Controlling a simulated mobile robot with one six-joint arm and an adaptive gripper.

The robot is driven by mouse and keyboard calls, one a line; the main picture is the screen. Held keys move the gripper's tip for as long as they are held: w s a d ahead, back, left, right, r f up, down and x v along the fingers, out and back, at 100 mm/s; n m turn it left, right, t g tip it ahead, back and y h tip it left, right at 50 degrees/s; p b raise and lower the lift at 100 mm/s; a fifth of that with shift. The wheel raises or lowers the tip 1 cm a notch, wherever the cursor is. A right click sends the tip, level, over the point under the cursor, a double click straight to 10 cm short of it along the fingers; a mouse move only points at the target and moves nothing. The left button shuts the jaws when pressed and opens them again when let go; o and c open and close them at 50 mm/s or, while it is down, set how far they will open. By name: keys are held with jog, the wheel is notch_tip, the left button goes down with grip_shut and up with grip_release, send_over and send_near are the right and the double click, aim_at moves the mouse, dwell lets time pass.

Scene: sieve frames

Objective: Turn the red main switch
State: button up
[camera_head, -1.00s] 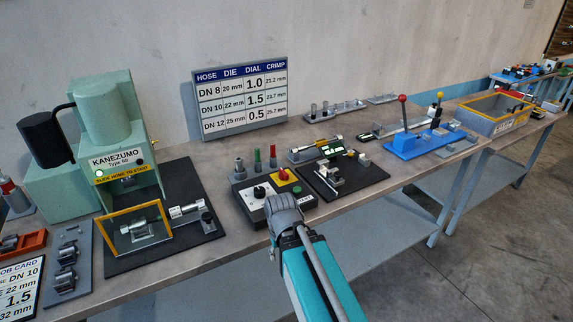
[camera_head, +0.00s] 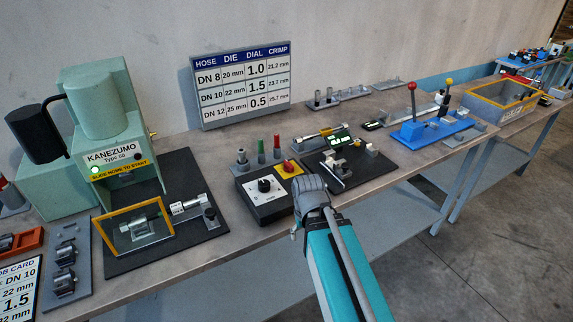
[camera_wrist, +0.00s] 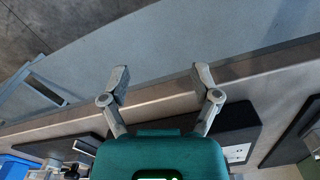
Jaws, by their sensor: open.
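The red main switch (camera_head: 289,166) sits on a yellow plate (camera_head: 291,171) at the back right of a black control box (camera_head: 268,213) on the bench. The box also has a dial (camera_head: 264,186) on a pale panel. My gripper (camera_head: 312,190) is just right of the box in the head view, in front of and apart from the switch. In the wrist view my gripper (camera_wrist: 161,78) is open, with nothing between its fingers. The bench's front edge and the shelf below show there. I cannot make out the switch in the wrist view.
A black plate with a fixture (camera_head: 343,168) lies just right of my gripper. Green and red pegs (camera_head: 269,151) stand behind the box. The green press (camera_head: 100,125) is at left, and a blue lever unit (camera_head: 430,134) is at right.

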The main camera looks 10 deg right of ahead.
jog(key=shift+o, duration=0.4)
jog(key=shift+m, duration=0.9)
jog(key=w+r+p, duration=0.1)
jog(key=w, duration=0.1)
jog(key=w+d+r+p, duration=0.1)
jog(key=w+r, duration=0.1)
jog(key=shift+w+d+p, duration=0.1)
jog(key=shift+w+p, duration=0.05)
jog(key=shift+p, duration=0.25)
notch_tip(320, 180, up, 14)
jog(key=r+m+p, duration=0.1)
jog(key=m+p, duration=1.1)
jog(key=p, duration=0.3)
send_over(289, 164)
jog(key=shift+w+f, duration=0.1)
jog(key=shift+f, duration=0.15)
jog(key=shift+f+b, duration=0.2)
jog(key=shift+b, duration=0.2)
notch_tip(289, 164, down, 13)
jog(key=b, duration=1.3)
jog(key=shift+f, duration=0.2)
